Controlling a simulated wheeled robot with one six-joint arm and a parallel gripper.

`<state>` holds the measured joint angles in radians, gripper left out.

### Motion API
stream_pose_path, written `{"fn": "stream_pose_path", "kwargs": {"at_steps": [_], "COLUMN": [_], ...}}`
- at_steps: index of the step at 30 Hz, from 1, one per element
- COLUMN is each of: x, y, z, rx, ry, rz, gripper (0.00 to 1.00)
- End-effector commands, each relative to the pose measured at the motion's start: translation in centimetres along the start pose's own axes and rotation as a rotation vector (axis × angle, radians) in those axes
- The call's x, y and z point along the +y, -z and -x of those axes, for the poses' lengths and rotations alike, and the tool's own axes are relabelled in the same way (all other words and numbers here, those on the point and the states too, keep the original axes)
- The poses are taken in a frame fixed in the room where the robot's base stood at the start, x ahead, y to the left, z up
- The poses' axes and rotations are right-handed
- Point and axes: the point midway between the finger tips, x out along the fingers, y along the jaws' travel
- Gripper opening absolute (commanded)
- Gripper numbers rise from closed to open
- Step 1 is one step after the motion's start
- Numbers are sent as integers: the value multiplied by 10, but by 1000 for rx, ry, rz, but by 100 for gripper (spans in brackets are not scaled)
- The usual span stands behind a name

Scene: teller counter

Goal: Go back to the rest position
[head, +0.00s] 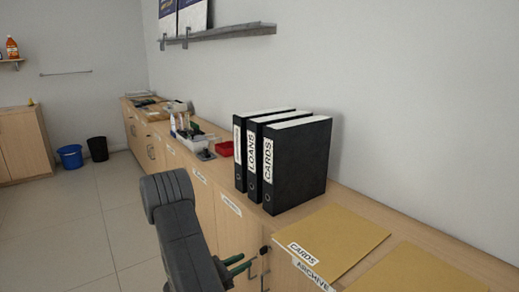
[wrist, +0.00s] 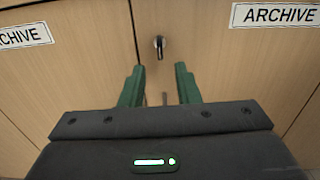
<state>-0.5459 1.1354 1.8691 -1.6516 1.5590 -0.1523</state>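My gripper (wrist: 158,75) has green fingers standing apart, with a gap between them. It is in front of light wood cabinet doors (wrist: 75,70) that carry white ARCHIVE labels (wrist: 281,15). A small metal knob or lock (wrist: 159,46) on the door shows just beyond the fingertips, apart from them. A thin metal piece shows between the fingers lower down; I cannot tell what it is. In the head view my gripper (head: 240,265) is low beside the counter front, near a dark handle (head: 264,252).
A wall shelf (head: 220,34) hangs above. Blue (head: 70,157) and black (head: 97,149) bins stand at the far wall. The tiled floor (head: 80,225) at left is clear.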

Motion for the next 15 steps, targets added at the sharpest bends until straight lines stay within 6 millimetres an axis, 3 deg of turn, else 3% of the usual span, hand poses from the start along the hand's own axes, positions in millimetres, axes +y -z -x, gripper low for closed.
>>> {"fn": "stream_pose_path", "kwargs": {"at_steps": [15], "x": [-1], "y": [0], "z": [-84], "rx": [-2], "ry": [3], "rz": [-6], "gripper": [29]}}
